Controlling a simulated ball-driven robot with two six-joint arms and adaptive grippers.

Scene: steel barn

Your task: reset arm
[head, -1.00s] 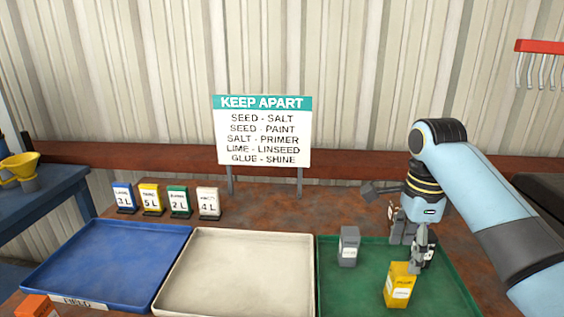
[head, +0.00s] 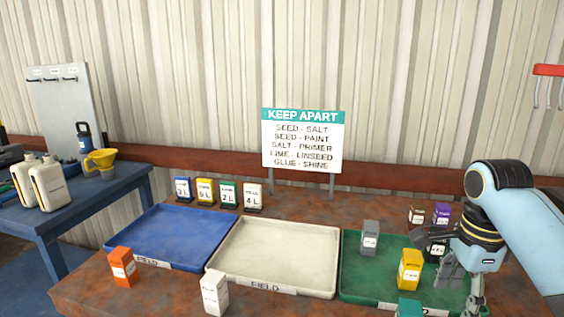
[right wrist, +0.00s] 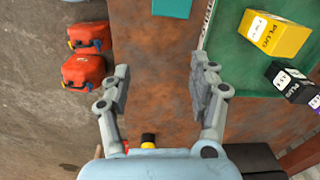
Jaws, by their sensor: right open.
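My right arm comes in from the right in the head view. My right gripper (head: 464,290) is low beside the green tray's (head: 360,292) right front part. In the right wrist view the right gripper (right wrist: 163,88) is open, with nothing between its fingers and the rusty tabletop (right wrist: 158,50) below. A yellow box (head: 410,269) stands in the green tray, apart from the gripper; it also shows in the right wrist view (right wrist: 275,35). A grey box (head: 370,238) stands in the same tray. My left gripper is not in view.
A black box (right wrist: 290,80) is near the yellow one. A teal box (head: 409,308), a white box (head: 214,294) and an orange box (head: 122,267) stand along the table's front. The blue tray (head: 165,232) and cream tray (head: 275,255) are empty. Red cans (right wrist: 84,72) are left of the table.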

